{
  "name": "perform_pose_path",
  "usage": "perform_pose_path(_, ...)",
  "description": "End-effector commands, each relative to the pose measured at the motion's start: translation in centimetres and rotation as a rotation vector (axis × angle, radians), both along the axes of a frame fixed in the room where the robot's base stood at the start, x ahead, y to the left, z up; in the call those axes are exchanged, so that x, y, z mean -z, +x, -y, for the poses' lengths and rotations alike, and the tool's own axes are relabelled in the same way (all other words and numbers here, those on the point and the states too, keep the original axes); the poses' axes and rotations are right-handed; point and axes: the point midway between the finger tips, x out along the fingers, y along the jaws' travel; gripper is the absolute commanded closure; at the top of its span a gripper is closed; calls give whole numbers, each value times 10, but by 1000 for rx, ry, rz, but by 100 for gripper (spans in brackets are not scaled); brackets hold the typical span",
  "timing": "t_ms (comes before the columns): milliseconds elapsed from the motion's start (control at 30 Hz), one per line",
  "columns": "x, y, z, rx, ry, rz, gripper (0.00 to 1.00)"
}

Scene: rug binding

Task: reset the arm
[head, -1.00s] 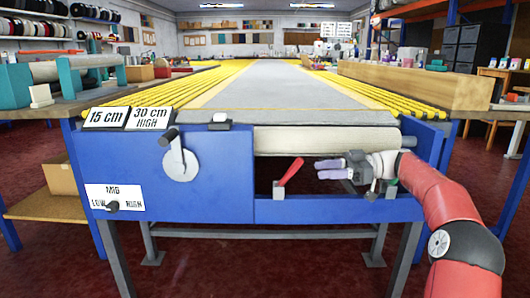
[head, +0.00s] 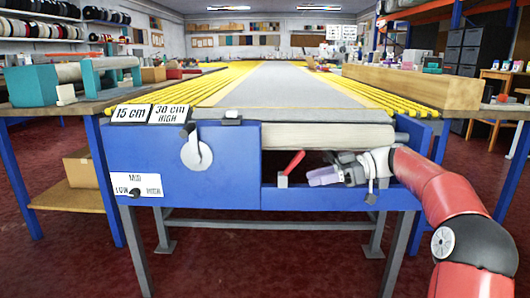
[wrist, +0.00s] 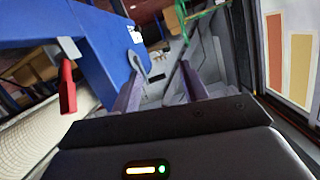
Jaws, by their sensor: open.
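My gripper (head: 322,177) is at the front of the blue machine, just right of the red lever (head: 291,165). Its pale purple fingers point left and overlap in the head view. In the wrist view the two fingers (wrist: 160,90) stand apart with nothing between them. The red lever (wrist: 67,92) shows there to the left of the fingers, clear of them. My red arm comes in from the right in the head view.
The blue front panel (head: 225,175) carries a round grey crank plate (head: 196,155) and labelled signs. A pale roller (head: 325,137) lies just above my gripper. A long wooden beam (head: 415,84) is at the right. Red floor is open in front.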

Motion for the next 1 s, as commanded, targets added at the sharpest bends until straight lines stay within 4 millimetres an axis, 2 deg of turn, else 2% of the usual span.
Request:
perform_pose_path(267, -5, -37, -45, 75, -232, -193, 56)
perform_pose_path(367, -6, -60, -60, 137, -349, -277, 56)
perform_pose_path(500, -6, -108, -74, 298, -549, -404, 56)
perform_pose_path(667, -5, -171, -68, 549, -731, -504, 56)
perform_pose_path(833, -3, -239, -45, 839, -828, -550, 56)
perform_pose_path(1000, 5, -301, -15, 1103, -825, -553, 56)
